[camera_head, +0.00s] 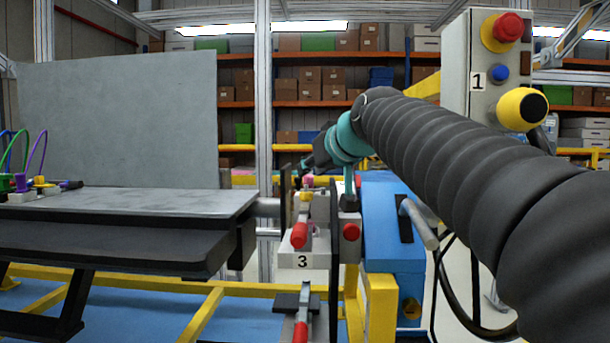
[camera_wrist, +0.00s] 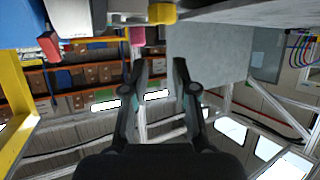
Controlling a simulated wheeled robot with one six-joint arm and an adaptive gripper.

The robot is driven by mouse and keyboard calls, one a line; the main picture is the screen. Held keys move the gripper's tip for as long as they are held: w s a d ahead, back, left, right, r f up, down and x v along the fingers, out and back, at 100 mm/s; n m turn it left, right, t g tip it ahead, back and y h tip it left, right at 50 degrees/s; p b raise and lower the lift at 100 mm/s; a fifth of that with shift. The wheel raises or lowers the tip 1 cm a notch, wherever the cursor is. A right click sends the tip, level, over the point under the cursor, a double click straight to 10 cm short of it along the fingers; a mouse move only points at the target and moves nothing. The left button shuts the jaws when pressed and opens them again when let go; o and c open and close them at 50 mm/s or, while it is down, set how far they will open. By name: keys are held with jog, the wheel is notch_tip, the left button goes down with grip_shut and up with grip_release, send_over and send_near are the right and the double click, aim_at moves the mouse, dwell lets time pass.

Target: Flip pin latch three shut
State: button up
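The block labelled 3 (camera_head: 302,262) stands right of the grey table in the head view. A latch with a red-gripped handle (camera_head: 299,235) is mounted above its label. A yellow part (camera_head: 306,196) and a pink part (camera_head: 308,181) show just above and behind it. My gripper (camera_head: 308,167) is over this latch row, partly hidden by my wrist. In the wrist view my gripper (camera_wrist: 159,68) has its fingers apart with nothing between them. The yellow part (camera_wrist: 162,13) and pink part (camera_wrist: 137,36) are near the top edge, beyond the fingertips. I cannot tell the latch's position.
A red knob (camera_head: 350,232) and a blue box (camera_head: 393,230) with a grey handle stand right of the latch. Another red-handled latch (camera_head: 302,315) is below. The grey table (camera_head: 130,202) lies left. A control box marked 1 (camera_head: 480,110) stands behind my arm.

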jog(key=shift+v, duration=2.25)
jog(key=shift+o, duration=0.3)
